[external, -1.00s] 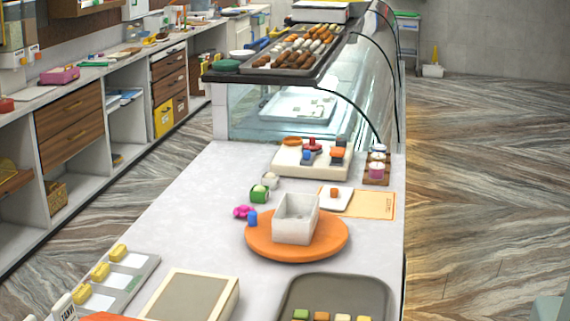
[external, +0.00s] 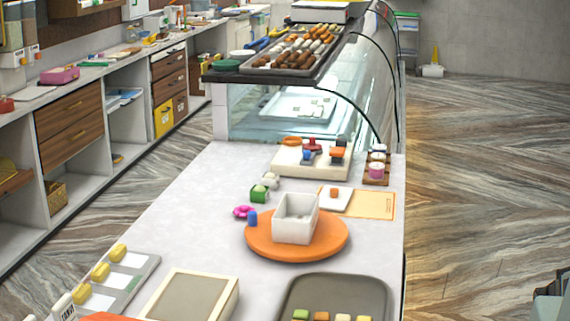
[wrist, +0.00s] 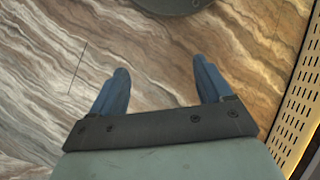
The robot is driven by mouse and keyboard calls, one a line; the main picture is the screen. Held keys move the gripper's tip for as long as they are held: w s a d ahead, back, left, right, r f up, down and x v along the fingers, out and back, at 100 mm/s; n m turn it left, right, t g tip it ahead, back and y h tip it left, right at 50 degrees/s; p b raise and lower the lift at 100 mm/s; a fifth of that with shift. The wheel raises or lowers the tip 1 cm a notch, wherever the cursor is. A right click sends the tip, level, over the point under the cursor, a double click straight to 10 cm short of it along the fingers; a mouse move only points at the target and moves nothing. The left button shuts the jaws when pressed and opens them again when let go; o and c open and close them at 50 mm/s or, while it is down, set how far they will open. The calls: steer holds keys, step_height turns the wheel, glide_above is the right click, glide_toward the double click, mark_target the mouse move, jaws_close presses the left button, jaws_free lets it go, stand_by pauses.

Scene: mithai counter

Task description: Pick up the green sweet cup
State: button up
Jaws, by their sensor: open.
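A small green cup-like item (external: 259,194) stands on the white counter (external: 190,215), left of the white box and beside a small pale round item. Another small green piece (external: 300,314) sits in the grey tray at the bottom edge; I cannot tell its exact shape. My gripper (wrist: 160,66) is open and empty in the wrist view, with its two blue fingers apart over the brown streaked floor. No green cup shows in the wrist view. Part of my arm shows at the lower right edge of the external view, away from the counter.
A white box (external: 296,218) stands on an orange round board (external: 262,246), with a blue piece (external: 252,218) and a pink piece (external: 242,212) nearby. A white board with several items (external: 287,170) and a glass case (external: 300,106) lie behind. A perforated panel (wrist: 298,95) is right of my gripper.

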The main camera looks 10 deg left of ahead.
steer(key=w+a+r+n+t, duration=0.1)
steer(key=w+a+r, duration=0.25)
steer(key=w, duration=0.25)
steer(key=w+a+r+n+t+h, duration=0.1)
steer(key=w+a+r+n, duration=0.1)
steer(key=w+a, duration=0.35)
steer(key=w+a+r+n+t, duration=0.1)
steer(key=w+a+r, duration=0.1)
steer(key=w, duration=0.6)
steer(key=w+a+r+n+t, duration=0.2)
steer(key=w+a+r+n, duration=0.1)
steer(key=w+a+r, duration=0.85)
steer(key=w+a+r+n+t+y, duration=0.1)
steer(key=w+a+r+n+t, duration=0.25)
steer(key=a+r, duration=1.45)
steer(key=w+a+r+n+t, duration=0.2)
steer(key=w+a+r, duration=0.2)
steer(key=a+r, duration=1.3)
step_height(320, 180, up, 12)
steer(key=n+g+y, duration=0.1)
steer(key=g+y, duration=0.4)
steer(key=y, duration=0.1)
glide_above(261, 186)
steer(key=d, duration=0.4)
steer(key=x, duration=1.2)
steer(key=shift+s+d+f, duration=0.1)
steer(key=shift+s+f, duration=0.1)
steer(key=shift+f, duration=0.3)
steer(key=c, duration=1)
